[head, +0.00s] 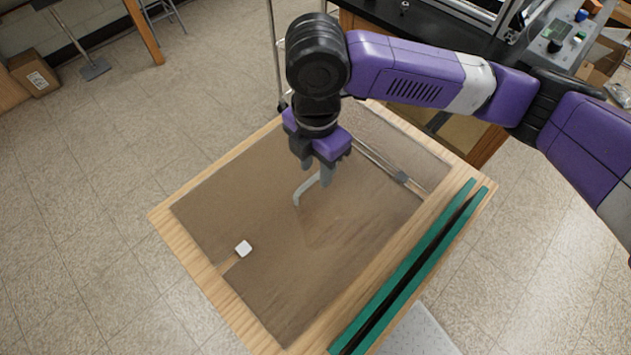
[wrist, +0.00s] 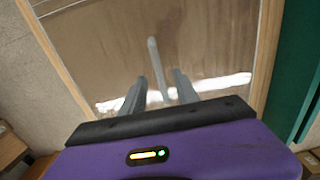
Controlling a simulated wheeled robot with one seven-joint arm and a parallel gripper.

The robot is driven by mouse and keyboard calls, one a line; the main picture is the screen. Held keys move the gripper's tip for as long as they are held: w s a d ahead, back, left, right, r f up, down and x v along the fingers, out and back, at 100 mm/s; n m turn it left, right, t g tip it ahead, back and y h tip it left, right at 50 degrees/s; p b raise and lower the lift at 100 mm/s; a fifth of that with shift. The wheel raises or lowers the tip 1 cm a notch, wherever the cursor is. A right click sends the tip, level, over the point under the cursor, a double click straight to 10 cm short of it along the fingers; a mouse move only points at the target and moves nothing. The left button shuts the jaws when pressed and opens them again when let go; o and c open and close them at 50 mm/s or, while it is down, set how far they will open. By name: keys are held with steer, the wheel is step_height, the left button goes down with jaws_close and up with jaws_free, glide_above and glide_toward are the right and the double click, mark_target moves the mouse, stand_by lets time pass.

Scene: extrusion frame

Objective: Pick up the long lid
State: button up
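My gripper (head: 318,178) points down over the brown panel, with its two fingers apart. The wrist view also shows my gripper (wrist: 160,88) with a gap between its fingers. A slim grey bent piece (head: 299,196) is just below and beside the fingertips. In the wrist view the grey piece (wrist: 154,58) runs into the gap between the fingers; I see no finger closed on it. Its near end is hidden behind the gripper. It may be the long lid, but I cannot tell for sure.
The wood-edged table (head: 191,246) has a brown panel, largely clear. A black-topped bench (head: 445,38) stands behind.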

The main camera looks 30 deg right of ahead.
steer(key=shift+f, duration=0.95)
jaws_close()
steer(key=shift+r, duration=0.1)
stand_by(0.6)
